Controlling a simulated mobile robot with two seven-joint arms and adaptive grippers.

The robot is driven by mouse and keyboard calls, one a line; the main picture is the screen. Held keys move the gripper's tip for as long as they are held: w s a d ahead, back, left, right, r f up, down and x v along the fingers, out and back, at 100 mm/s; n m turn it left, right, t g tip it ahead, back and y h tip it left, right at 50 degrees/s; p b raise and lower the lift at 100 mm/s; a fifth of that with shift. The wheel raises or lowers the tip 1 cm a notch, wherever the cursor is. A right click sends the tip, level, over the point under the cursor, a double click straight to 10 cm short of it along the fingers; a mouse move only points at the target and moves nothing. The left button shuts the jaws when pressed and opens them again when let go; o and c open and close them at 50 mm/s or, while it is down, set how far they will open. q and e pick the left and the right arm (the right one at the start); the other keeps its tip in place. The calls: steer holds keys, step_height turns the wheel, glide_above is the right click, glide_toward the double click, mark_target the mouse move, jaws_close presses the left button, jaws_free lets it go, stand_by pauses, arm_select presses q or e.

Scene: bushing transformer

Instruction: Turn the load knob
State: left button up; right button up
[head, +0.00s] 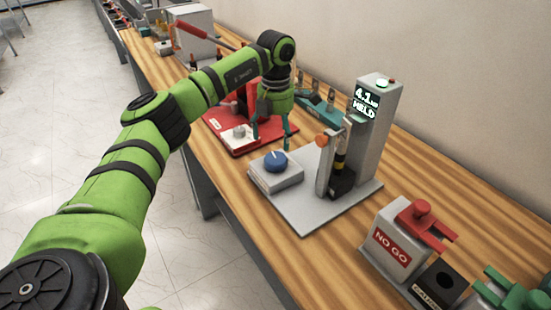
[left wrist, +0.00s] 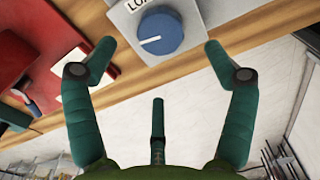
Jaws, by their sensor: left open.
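The load knob (head: 275,161) is a round blue dial with a white pointer line on a grey box (head: 283,180), which sits on a grey base plate. In the left wrist view the blue knob (left wrist: 160,32) shows at the top centre, its white line pointing left, with a partly cut-off label above it. My left gripper (head: 270,138) is open and empty, just above and behind the knob in the head view. In the left wrist view its green fingers (left wrist: 158,52) are spread wide, apart from the knob. My right gripper is not in view.
A grey tester column (head: 375,125) reads 4.1 and HELD, with a clamp post beside the knob box. A red fixture (head: 240,140) stands behind the gripper. A NO GO box (head: 392,245) with a red clamp is at the front right. The wooden bench edge is near the knob box.

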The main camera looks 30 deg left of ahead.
mark_target(276, 158)
arm_select(q)
steer(key=shift+f+m, duration=0.5)
steer(key=shift+m, duration=0.5)
steer(key=shift+f, duration=0.35)
step_height(276, 158, down, 6)
steer(key=shift+r+p, duration=0.25)
steer(key=shift+p, duration=0.85)
steer(key=shift+f, duration=0.35)
steer(key=c, duration=1.1)
